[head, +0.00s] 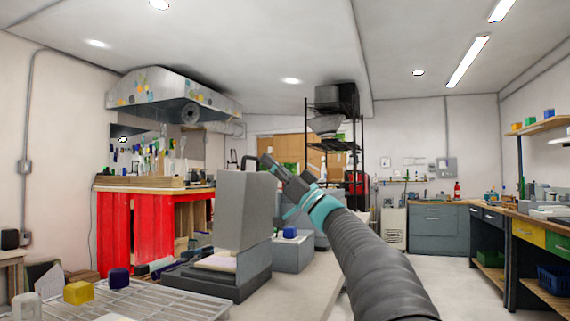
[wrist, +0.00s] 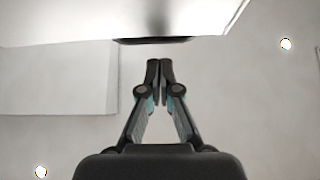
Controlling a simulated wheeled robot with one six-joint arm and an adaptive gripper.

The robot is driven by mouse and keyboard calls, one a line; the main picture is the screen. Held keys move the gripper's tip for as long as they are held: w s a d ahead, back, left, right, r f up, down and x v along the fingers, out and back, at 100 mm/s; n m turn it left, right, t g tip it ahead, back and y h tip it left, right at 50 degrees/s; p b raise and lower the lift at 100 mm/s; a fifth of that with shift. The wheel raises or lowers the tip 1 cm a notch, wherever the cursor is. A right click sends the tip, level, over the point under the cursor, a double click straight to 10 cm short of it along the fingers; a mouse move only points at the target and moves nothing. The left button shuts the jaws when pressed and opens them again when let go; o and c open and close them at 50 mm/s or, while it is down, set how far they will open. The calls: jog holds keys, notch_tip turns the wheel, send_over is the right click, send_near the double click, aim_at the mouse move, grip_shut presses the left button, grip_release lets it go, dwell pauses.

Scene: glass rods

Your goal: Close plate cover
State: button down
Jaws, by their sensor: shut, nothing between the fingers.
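The plate cover (head: 245,210) is a grey box-like panel standing raised above its dark grey machine base (head: 205,287). A dark handle (head: 246,161) shows at its top edge. A pale flat plate (head: 216,262) shows under the raised cover. My gripper (head: 266,161) is at the cover's upper right, close to the handle. I cannot tell whether it touches the cover. In the wrist view my gripper (wrist: 160,63) has its fingertips together with nothing between them. The cover cannot be made out for certain in that view.
A white rack (head: 150,300) at the front left carries a yellow block (head: 79,292), a dark blue piece (head: 119,278) and a pale cylinder (head: 26,306). A grey box with a blue-topped piece (head: 290,232) stands behind the machine. Open floor lies at the right.

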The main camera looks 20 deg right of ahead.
jog(key=shift+w+a+f, duration=0.1)
jog(key=shift+w+a, duration=0.4)
jog(key=shift+a, duration=0.2)
